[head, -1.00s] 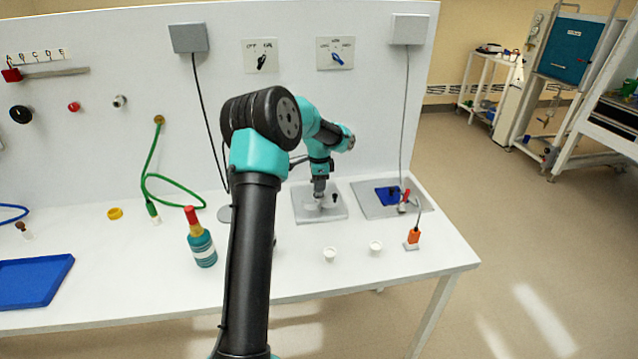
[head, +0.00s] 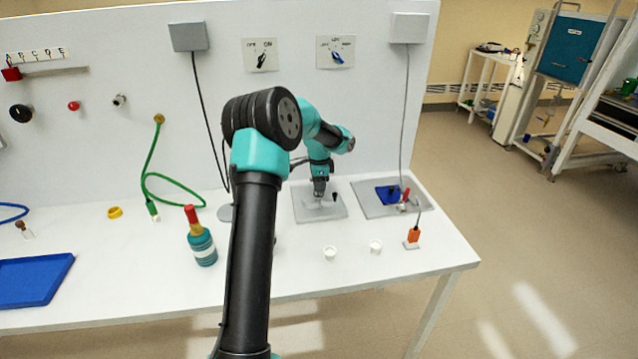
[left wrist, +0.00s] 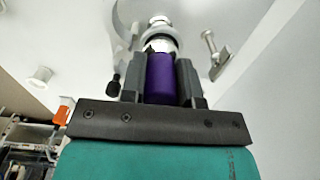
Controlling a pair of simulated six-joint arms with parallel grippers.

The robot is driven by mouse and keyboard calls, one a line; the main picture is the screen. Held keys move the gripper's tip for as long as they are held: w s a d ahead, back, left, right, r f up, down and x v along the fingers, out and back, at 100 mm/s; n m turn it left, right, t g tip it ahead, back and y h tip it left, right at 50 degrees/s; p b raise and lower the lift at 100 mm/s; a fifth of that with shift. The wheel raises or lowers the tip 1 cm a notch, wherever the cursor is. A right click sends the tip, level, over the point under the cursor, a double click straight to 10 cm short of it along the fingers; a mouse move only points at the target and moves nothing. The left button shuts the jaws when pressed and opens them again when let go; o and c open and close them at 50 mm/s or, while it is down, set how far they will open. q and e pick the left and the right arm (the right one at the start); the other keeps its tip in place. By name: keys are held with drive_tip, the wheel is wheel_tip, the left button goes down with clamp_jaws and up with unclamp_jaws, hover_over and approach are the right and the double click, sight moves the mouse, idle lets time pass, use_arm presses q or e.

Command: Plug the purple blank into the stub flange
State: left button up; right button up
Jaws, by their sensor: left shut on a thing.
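The purple blank (left wrist: 161,78) is between the two fingers of my left gripper (left wrist: 161,85) in the left wrist view. The gripper is shut on it. Just beyond its far end, in line with it, is a pale metallic round part (left wrist: 161,42), which looks like the stub flange. I cannot tell whether the blank touches it or sits in it. In the head view my left gripper (head: 319,194) points down over a grey plate (head: 304,211) on the bench. The blank cannot be made out there. My right gripper is not in view.
A black knob (head: 335,196) stands close beside the gripper. Another grey plate (head: 372,210) with a blue pad (head: 386,194) lies to the right. Two white cups (head: 330,253) and an orange-topped item (head: 413,236) stand in front. A bottle (head: 202,245) is left of my arm.

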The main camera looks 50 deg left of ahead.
use_arm(q)
drive_tip(key=shift+f, duration=0.7)
drive_tip(key=o, duration=1)
drive_tip(key=shift+o, duration=0.2)
wheel_tip(320, 180, up, 17)
drive_tip(key=shift+r, duration=0.2)
idle(0.6)
